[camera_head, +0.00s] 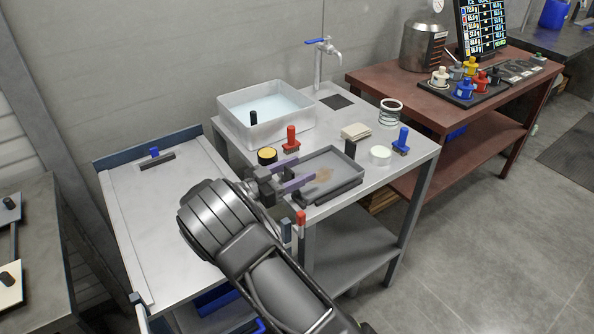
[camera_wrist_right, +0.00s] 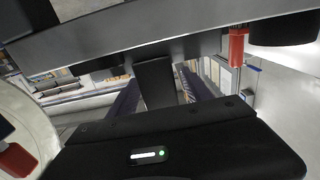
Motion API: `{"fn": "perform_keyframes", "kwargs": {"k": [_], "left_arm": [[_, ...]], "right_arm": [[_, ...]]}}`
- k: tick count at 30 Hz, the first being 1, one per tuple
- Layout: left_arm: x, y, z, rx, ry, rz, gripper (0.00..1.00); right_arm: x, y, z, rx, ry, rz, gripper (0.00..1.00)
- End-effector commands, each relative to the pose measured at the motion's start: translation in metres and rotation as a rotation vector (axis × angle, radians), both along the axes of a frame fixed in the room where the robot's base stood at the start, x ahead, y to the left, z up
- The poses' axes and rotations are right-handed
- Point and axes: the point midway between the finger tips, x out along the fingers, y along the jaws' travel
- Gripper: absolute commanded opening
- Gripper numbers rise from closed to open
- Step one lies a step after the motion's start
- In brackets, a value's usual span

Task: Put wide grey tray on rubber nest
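The wide grey tray (camera_head: 345,188) is a shallow dark grey pan with a brownish patch inside. It lies on the front of the middle steel table, with an upright black grip (camera_head: 350,148) at its far right corner. My right gripper (camera_head: 290,173) is at the tray's left side, its two purple fingers apart. In the right wrist view, the fingers (camera_wrist_right: 157,92) stand either side of a black upright piece (camera_wrist_right: 155,82), with gaps beside it. A dark square pad (camera_head: 338,102) lies bare behind the tray; I cannot tell whether it is the rubber nest. My left gripper is not in view.
A white basin (camera_head: 268,128) of water, a red-handled tool (camera_head: 291,142), a yellow-topped round (camera_head: 267,156), a white dish (camera_head: 380,154), a blue-handled tool (camera_head: 401,142) and a wire coil (camera_head: 390,112) surround the tray. The left bench (camera_head: 180,190) is mostly clear.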

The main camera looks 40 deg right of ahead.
Motion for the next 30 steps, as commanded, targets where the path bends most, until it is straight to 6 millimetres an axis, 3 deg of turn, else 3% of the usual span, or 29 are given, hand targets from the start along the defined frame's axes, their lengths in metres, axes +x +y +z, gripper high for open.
{"fn": "perform_keyframes", "kwargs": {"k": [11,24,30], "left_arm": [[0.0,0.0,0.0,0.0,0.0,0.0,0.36],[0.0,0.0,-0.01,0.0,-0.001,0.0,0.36],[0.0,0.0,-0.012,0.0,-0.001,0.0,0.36]], "right_arm": [[0.001,0.009,0.001,-0.001,0.0,0.003,0.58],[0.003,0.092,0.001,-0.004,-0.002,0.006,0.58],[0.003,0.116,0.002,-0.003,0.0,0.002,0.58]]}}
